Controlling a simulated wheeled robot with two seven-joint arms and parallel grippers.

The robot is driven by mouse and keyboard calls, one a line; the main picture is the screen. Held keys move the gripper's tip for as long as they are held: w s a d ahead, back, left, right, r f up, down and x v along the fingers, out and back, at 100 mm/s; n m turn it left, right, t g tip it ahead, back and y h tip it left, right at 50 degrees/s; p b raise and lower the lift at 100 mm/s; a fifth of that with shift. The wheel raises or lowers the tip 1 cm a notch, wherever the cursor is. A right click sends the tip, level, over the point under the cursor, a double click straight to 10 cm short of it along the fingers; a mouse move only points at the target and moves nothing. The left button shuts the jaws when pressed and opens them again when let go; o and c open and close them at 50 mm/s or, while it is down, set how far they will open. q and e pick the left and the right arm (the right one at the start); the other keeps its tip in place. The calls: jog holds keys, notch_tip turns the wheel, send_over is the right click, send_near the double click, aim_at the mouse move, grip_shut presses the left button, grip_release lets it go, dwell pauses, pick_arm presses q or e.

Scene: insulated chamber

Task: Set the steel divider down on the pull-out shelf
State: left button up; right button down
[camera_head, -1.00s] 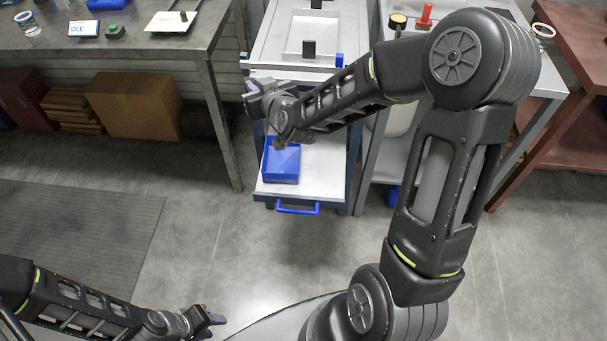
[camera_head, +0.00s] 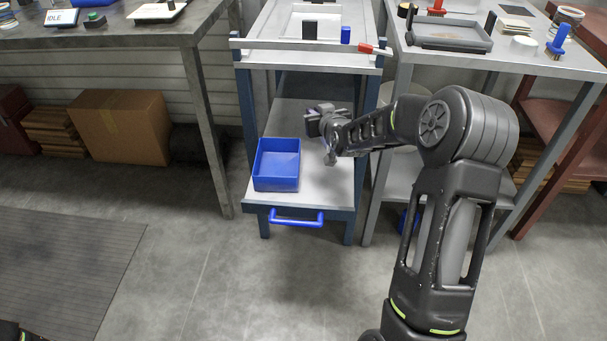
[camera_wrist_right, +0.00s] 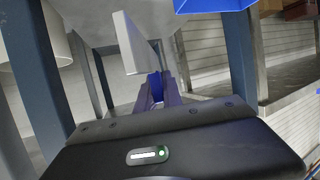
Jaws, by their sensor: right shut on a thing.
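My right gripper (camera_head: 325,150) is over the right part of the pull-out shelf (camera_head: 318,192), just right of the blue tray. In the right wrist view its fingers (camera_wrist_right: 163,95) are shut, with a small blue part between them. A flat pale panel, which looks like the steel divider (camera_wrist_right: 143,45), extends just beyond the fingertips. In the head view the divider is mostly hidden or too small to make out. I cannot tell whether it touches the shelf.
The open blue tray (camera_head: 277,183) fills the shelf's left side; its edge shows in the right wrist view (camera_wrist_right: 210,5). A blue handle (camera_head: 297,222) runs along the shelf's front. Blue frame posts flank the shelf. A side table (camera_head: 490,62) stands at right.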

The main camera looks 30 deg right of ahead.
jog(key=shift+f+b, duration=0.8)
jog(key=shift+f, duration=2.3)
jog(key=shift+f+b, duration=0.5)
jog(key=shift+f, duration=1.35)
jog(key=shift+f, duration=0.1)
jog(key=shift+f, duration=0.15)
jog(key=c, duration=1.5)
grip_release()
